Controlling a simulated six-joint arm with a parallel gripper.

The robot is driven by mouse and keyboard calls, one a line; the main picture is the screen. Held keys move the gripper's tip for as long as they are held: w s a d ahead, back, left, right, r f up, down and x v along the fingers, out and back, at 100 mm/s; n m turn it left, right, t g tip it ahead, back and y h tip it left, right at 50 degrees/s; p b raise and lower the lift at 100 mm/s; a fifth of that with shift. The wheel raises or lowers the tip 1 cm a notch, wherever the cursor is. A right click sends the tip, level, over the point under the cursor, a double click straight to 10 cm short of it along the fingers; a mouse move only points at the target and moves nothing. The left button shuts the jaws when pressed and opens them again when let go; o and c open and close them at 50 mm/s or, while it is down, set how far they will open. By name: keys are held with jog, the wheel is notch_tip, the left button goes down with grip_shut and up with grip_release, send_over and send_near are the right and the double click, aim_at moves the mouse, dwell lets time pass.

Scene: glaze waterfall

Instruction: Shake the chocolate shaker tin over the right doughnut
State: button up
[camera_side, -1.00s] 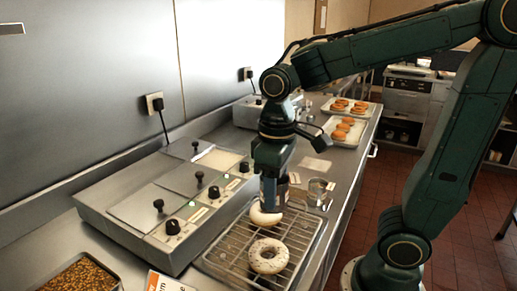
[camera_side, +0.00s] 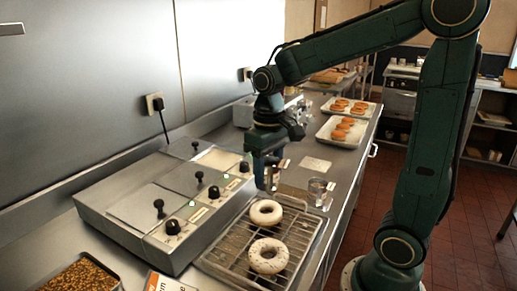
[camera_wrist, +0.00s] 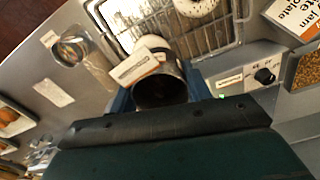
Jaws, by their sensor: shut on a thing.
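My gripper (camera_side: 268,168) is shut on a metal shaker tin (camera_wrist: 160,88). In the wrist view its dark round end faces the camera, and a pale label (camera_wrist: 135,66) shows beside it. In the side view the tin is small and partly hidden by the fingers, above the counter just beyond the wire rack. Two white-iced doughnuts lie on the rack: a far one (camera_side: 266,212) and a near one (camera_side: 268,256), which bears dark specks. The gripper and tin are behind the far doughnut, apart from it. One doughnut (camera_wrist: 195,6) shows at the wrist view's top edge.
The wire rack (camera_side: 226,248) sits on a tray beside a steel unit with knobs (camera_side: 150,222). A clear glass container (camera_side: 318,188) stands right of the tin. A tray of brown bits (camera_side: 80,277) is at front left. Doughnut trays (camera_side: 342,142) lie farther back.

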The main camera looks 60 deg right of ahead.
jog(key=d, duration=0.1)
jog(key=w+d+m, duration=0.1)
jog(key=d, duration=0.1)
jog(key=d+f+m, duration=0.1)
jog(key=d, duration=0.1)
jog(key=shift+w+f, duration=0.1)
jog(key=shift+w, duration=0.3)
jog(key=shift+f, duration=1.25)
